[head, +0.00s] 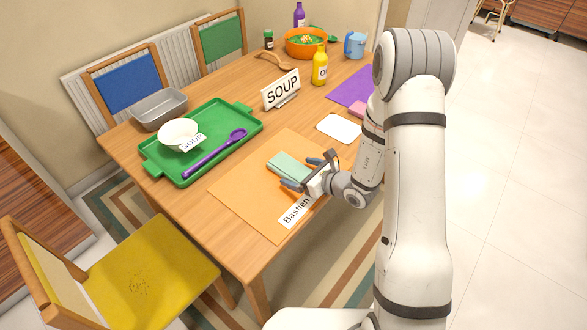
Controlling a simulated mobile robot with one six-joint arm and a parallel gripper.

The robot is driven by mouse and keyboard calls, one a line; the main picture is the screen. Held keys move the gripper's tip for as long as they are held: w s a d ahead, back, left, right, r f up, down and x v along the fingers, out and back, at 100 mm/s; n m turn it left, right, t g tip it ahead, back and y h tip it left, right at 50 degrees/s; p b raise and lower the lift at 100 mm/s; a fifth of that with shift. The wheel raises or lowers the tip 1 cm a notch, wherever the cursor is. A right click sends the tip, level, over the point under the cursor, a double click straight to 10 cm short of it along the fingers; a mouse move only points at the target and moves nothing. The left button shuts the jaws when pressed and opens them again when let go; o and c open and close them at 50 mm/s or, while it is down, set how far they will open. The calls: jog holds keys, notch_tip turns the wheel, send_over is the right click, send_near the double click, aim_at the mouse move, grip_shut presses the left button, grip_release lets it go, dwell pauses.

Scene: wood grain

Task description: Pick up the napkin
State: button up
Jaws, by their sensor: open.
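The napkin (289,166) is a folded mint-green cloth lying on an orange placemat (241,192) near the table's front right edge. My gripper (301,176) is open at the napkin's right end, with dark fingers close to the cloth. I cannot tell whether the fingers touch it. Part of the napkin's right end is hidden by the gripper.
A name card reading "Bastien" (296,211) lies just below my gripper. A green tray (219,119) with a white bowl (177,131) and purple spoon (217,152) is to the left.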

aim_at(293, 170)
jog(key=x, duration=0.2)
jog(key=shift+w+a, duration=0.2)
jog(key=shift+a, duration=0.05)
jog(key=shift+c, duration=0.5)
jog(key=c, duration=1)
